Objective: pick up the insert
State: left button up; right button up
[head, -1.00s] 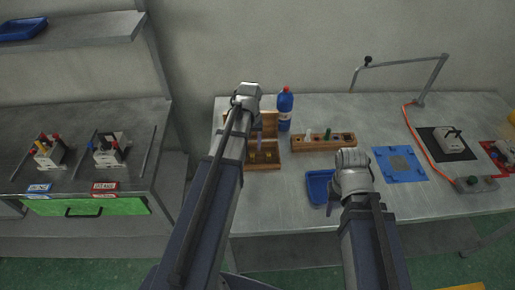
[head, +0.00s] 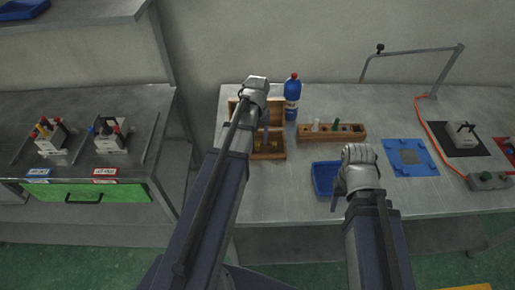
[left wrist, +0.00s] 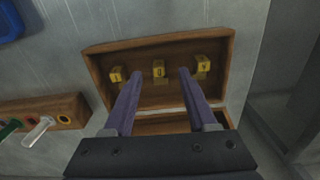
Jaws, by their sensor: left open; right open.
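An open wooden box (head: 277,154) stands at the left end of the table, left of the blue bottle. In the left wrist view the box (left wrist: 97,62) holds three small yellow inserts with dark marks, a left one (left wrist: 116,74), a middle one (left wrist: 158,69) and a right one (left wrist: 202,64). My left gripper (left wrist: 157,77) is open and empty over the box, its fingers on either side of the middle insert in the picture. Whether they touch anything is unclear. My right gripper (head: 338,188) is by the blue tray; its fingers are mostly hidden in the head view.
A wooden rack (head: 316,137) with small tools stands right of the box, near the blue bottle (head: 292,105). A blue tray (head: 322,181) lies beside my right gripper. Farther right are a blue plate (head: 425,168), an orange hose (head: 432,133) and a metal frame (head: 420,54).

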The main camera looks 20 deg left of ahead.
aim_at(257, 145)
pick_arm(q)
notch_tip(257, 145, down, 4)
jog(key=b, duration=0.3)
jog(key=shift+d+f, duration=0.1)
pick_arm(e)
notch_tip(257, 145, down, 4)
jog(key=shift+f, duration=0.1)
pick_arm(q)
grip_shut()
